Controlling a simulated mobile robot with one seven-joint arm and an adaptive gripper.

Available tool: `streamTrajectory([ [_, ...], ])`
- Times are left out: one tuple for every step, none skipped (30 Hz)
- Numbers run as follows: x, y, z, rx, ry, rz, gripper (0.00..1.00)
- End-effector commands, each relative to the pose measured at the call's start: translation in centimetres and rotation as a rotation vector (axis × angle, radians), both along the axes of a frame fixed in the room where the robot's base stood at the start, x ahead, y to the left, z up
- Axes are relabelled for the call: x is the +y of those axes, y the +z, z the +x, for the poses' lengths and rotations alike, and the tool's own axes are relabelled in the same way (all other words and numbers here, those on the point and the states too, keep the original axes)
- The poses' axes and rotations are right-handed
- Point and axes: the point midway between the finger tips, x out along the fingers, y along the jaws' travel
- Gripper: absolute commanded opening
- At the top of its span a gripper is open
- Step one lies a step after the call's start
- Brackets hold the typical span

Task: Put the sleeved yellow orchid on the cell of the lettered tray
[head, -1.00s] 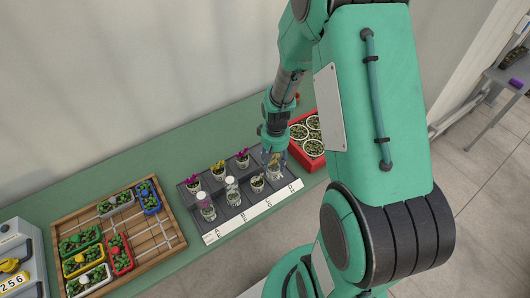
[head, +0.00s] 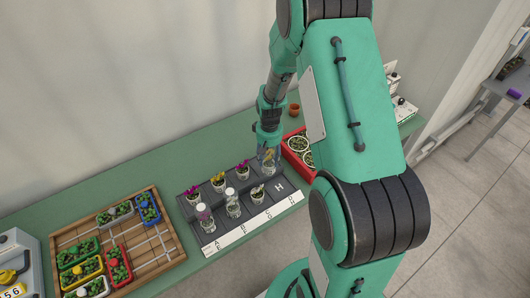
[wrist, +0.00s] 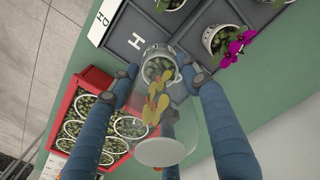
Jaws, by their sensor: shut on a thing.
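My gripper (head: 267,159) is shut on the sleeved yellow orchid (head: 267,168) at the right end of the dark lettered tray (head: 274,207). In the wrist view the gripper's blue fingers (wrist: 158,76) lie on both sides of the clear sleeve. Yellow blooms (wrist: 154,106) and a whitish pot (wrist: 146,62) show through it. The pot appears over the tray's back right part, behind a bare patch marked H (wrist: 136,41). I cannot tell whether its base touches the tray. A white label strip (head: 253,223) runs along the tray's front.
Potted orchids fill other cells; a purple one (wrist: 236,44) stands beside the held pot. A red crate of pots (wrist: 80,83) is close by. A wooden rack (head: 150,251) stands left.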

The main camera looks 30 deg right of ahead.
Motion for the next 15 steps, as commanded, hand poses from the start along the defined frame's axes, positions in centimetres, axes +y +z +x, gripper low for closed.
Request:
streamTrajectory([
  [-0.3,-0.1,0.8,0.000,0.000,0.000,0.00],
  [-0.5,-0.2,1.3,0.001,0.000,0.000,0.00],
  [-0.7,-0.3,1.9,0.001,0.000,0.000,0.00],
  [-0.9,-0.3,2.4,0.000,0.000,0.000,0.00],
  [-1.1,-0.3,2.9,0.000,0.000,0.000,0.00],
  [-1.3,-0.4,3.5,0.000,0.000,0.000,0.00],
  [-1.5,-0.4,3.9,0.000,0.000,0.000,0.00],
  [-1.6,-0.4,4.3,0.000,0.000,0.000,0.00],
  [-1.8,-0.6,4.8,0.001,0.000,0.000,0.00],
  [-1.9,-0.6,5.2,0.001,0.000,0.000,0.00],
  [-2.0,-0.6,5.5,0.000,0.000,0.000,0.00],
  [-2.2,-0.6,5.8,0.000,0.000,0.000,0.00],
  [-2.2,-0.7,6.1,0.000,0.000,0.000,0.00],
  [-2.3,-0.7,6.2,0.001,0.000,0.000,0.00],
  [-2.4,-0.7,6.5,0.000,0.000,0.000,0.00],
])
